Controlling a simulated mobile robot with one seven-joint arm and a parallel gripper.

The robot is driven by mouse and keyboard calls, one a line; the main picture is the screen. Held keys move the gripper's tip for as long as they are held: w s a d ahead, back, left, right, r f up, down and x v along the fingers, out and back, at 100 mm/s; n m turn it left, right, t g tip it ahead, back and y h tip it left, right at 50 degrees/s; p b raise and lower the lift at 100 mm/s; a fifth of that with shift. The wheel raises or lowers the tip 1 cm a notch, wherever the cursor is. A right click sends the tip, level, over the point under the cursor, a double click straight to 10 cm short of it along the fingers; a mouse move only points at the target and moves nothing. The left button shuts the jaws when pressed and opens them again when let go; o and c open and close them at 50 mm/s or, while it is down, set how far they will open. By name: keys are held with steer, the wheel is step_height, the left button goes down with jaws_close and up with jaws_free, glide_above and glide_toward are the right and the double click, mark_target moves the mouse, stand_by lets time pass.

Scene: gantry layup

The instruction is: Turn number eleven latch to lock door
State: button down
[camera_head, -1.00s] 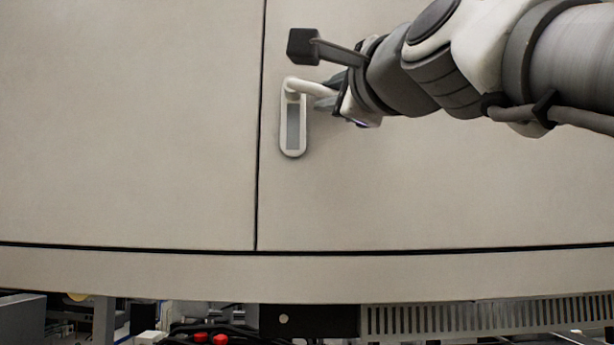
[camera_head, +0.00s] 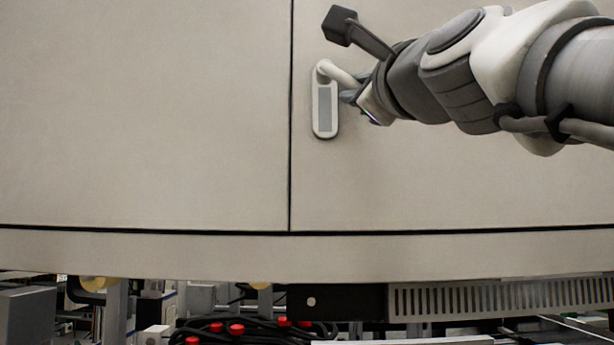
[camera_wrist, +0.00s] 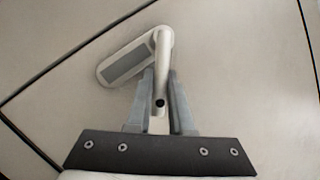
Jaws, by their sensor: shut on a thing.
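The latch is a white handle with an oblong base plate (camera_head: 325,108) and a grey inset, mounted on the right door panel (camera_head: 450,185) close to the seam. Its lever (camera_head: 340,75) sticks out from the top of the plate and points right and slightly down. My gripper (camera_head: 352,92) comes in from the right and is shut on the lever. In the wrist view the lever (camera_wrist: 163,62) runs down between the two grey fingers of my gripper (camera_wrist: 160,95). The plate (camera_wrist: 127,62) lies tilted to the left there. No number eleven is legible.
A left panel (camera_head: 140,120) meets the right one at a narrow vertical seam. Below the panels is a ledge (camera_head: 150,252), then cables with red parts (camera_head: 237,329) and a slotted metal strip (camera_head: 500,299). The panel face around the latch is clear.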

stand_by(0.3)
steer(key=c, duration=0.8)
jaws_free()
